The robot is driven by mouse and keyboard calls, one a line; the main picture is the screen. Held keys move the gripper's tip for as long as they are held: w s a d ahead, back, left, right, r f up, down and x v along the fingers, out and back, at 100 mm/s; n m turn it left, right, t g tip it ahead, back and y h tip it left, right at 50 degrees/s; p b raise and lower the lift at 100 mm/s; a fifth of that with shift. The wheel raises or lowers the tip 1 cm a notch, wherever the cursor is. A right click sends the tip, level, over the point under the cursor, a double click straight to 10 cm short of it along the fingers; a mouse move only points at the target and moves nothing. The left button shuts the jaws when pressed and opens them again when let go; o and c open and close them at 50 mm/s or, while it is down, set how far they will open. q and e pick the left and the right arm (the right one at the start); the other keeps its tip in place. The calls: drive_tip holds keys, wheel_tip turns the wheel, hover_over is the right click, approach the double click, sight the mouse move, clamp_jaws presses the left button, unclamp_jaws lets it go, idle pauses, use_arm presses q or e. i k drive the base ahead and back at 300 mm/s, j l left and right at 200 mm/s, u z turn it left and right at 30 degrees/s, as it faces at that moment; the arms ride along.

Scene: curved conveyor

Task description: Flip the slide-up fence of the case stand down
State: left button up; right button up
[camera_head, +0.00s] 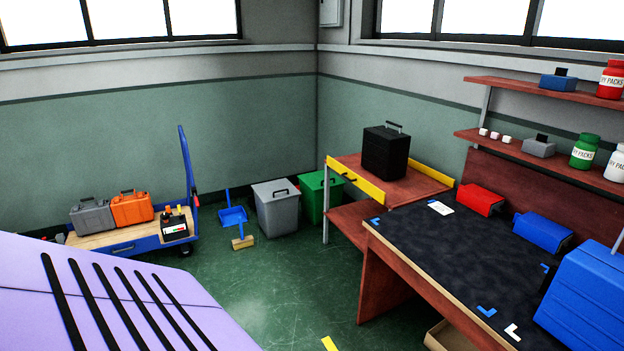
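The case stand (343,216) is a reddish-brown wooden stand in the middle right of the head view, with a lower shelf and grey metal legs. Its near-left edge carries a yellow fence (369,190) with a small black handle, standing up above the stand's top. A second yellow fence (431,173) stands along the right edge. A black ribbed case (385,153) with a raised handle sits upright on top, between the fences. Neither of my grippers shows in the view.
A dark-topped workbench (440,245) with red and blue boxes adjoins the stand on the right. Grey (276,208) and green (314,196) bins stand left of it. A blue cart (125,244) holds toolboxes farther left. Green floor (290,285) lies open in front.

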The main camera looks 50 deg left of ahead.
sight(377, 194)
drive_tip(key=u, duration=1.4)
drive_tip(key=i+j+z, duration=0.2)
drive_tip(key=i, duration=0.35)
drive_tip(key=i+j+z, duration=0.2)
drive_tip(key=i+j, duration=0.25)
drive_tip(key=i+j+z, duration=0.15)
drive_tip(key=i+j, duration=0.3)
drive_tip(key=i, duration=0.15)
drive_tip(key=i+j+z, duration=0.2)
drive_tip(key=i+j, duration=0.25)
drive_tip(key=i+j+z, duration=0.2)
drive_tip(key=i+j, duration=0.25)
drive_tip(key=j, duration=0.2)
drive_tip(key=i+j+z, duration=0.2)
drive_tip(key=i+j, duration=0.2)
drive_tip(key=j, duration=0.25)
